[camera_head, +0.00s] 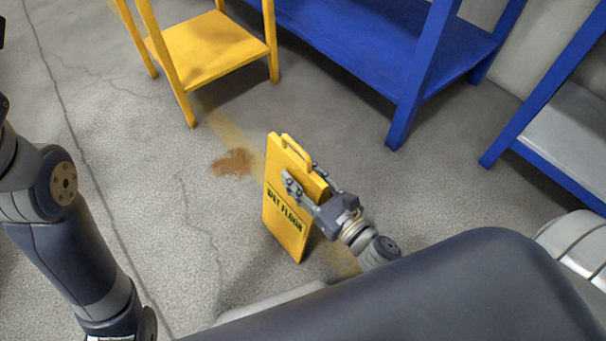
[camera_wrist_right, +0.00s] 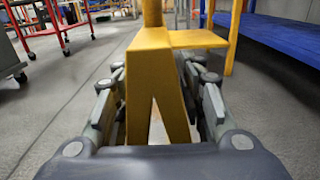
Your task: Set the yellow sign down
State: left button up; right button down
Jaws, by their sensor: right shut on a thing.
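The yellow "WET FLOOR" sign (camera_head: 285,222) is upright and slightly tilted in the middle of the head view. My right gripper (camera_head: 307,188) is shut on its upper part, just below the handle. In the right wrist view the sign (camera_wrist_right: 154,85) shows edge-on as a narrow inverted V between the two fingers of my right gripper (camera_wrist_right: 158,100). I cannot tell whether its lower edge touches the floor. My left arm shows at the left of the head view, but its gripper is out of view.
A brown stain (camera_head: 233,162) marks the concrete floor just left of the sign. A yellow stand (camera_head: 208,48) and a blue rack (camera_head: 365,40) are behind. A red cart (camera_wrist_right: 45,25) shows at the upper left. Floor left of the sign is clear.

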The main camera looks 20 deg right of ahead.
jog(key=shift+r, duration=0.1)
jog(key=c, duration=1.5)
grip_release()
jog(key=shift+f, duration=0.25)
jog(key=o, duration=0.5)
jog(key=shift+c, duration=0.2)
jog(key=shift+r, duration=0.1)
